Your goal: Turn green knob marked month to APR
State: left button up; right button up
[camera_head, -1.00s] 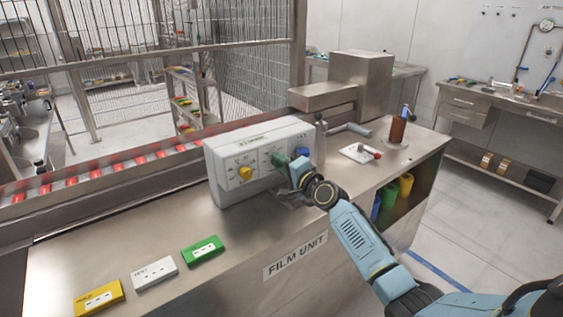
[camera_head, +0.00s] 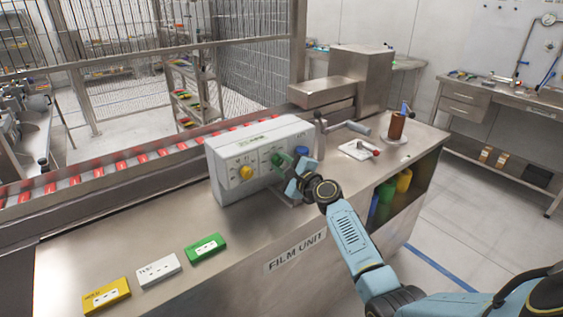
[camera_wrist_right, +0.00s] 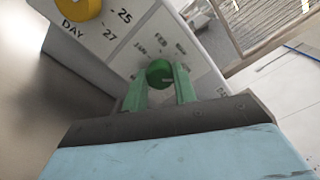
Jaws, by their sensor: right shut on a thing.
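The green knob (camera_wrist_right: 160,73) sits on the front of a white box (camera_head: 226,185); in the head view the knob (camera_head: 277,160) is partly covered by my gripper. In the wrist view JAN and FEB show on the panel around it; other marks are too blurred to read. My right gripper (camera_wrist_right: 160,86) has its two green fingers on either side of the knob, shut on it. In the head view the right gripper (camera_head: 284,164) reaches the panel from the right. My left gripper is not in view.
A yellow DAY knob (camera_head: 246,172) is left of the green one and a blue knob (camera_head: 302,152) is right. Yellow (camera_head: 107,297), white (camera_head: 158,270) and green (camera_head: 204,247) blocks lie on the steel bench. A crank (camera_head: 347,128) stands behind, beside a conveyor (camera_head: 150,160).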

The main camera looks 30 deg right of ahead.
jog(key=shift+m, duration=0.3)
jog(key=o, duration=1)
jog(key=shift+c, duration=0.2)
jog(key=s+d+p, duration=0.1)
jog(key=s, duration=1.2)
jog(key=shift+s, duration=0.2)
